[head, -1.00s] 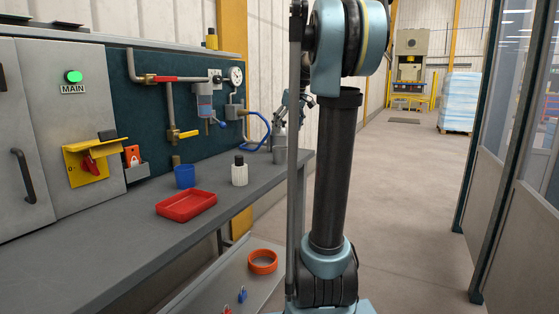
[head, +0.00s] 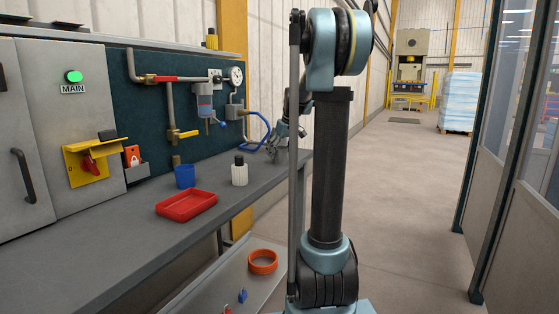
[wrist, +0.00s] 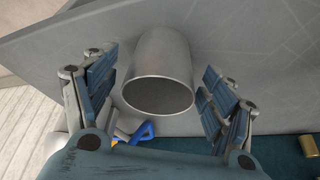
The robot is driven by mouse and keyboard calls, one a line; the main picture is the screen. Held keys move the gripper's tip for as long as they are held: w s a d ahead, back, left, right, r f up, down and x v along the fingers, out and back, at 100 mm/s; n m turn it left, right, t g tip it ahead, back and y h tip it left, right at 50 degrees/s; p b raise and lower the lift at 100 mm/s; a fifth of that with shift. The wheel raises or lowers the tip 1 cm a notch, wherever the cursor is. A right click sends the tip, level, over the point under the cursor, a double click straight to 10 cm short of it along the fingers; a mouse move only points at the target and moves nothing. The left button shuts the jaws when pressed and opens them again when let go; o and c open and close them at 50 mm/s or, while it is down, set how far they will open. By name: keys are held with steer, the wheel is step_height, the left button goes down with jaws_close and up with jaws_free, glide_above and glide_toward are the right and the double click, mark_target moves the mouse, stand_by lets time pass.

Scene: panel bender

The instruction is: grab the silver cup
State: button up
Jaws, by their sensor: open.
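The silver cup (wrist: 163,62) shows in the wrist view, standing on the grey workbench between the two fingers of my gripper (wrist: 158,98). Its dark open rim faces the camera. The fingers are open, one on each side of the cup, with a visible gap on both sides. In the head view my gripper (head: 284,140) is at the far end of the workbench (head: 110,240), and the cup is hidden or too small to make out behind it.
A white bottle with a black cap (head: 239,172), a blue cup (head: 184,177) and a red tray (head: 187,206) stand on the bench. The aisle at right is clear.

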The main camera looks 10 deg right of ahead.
steer(key=shift+x, duration=0.85)
steer(key=shift+r, duration=0.1)
steer(key=c, duration=1.2)
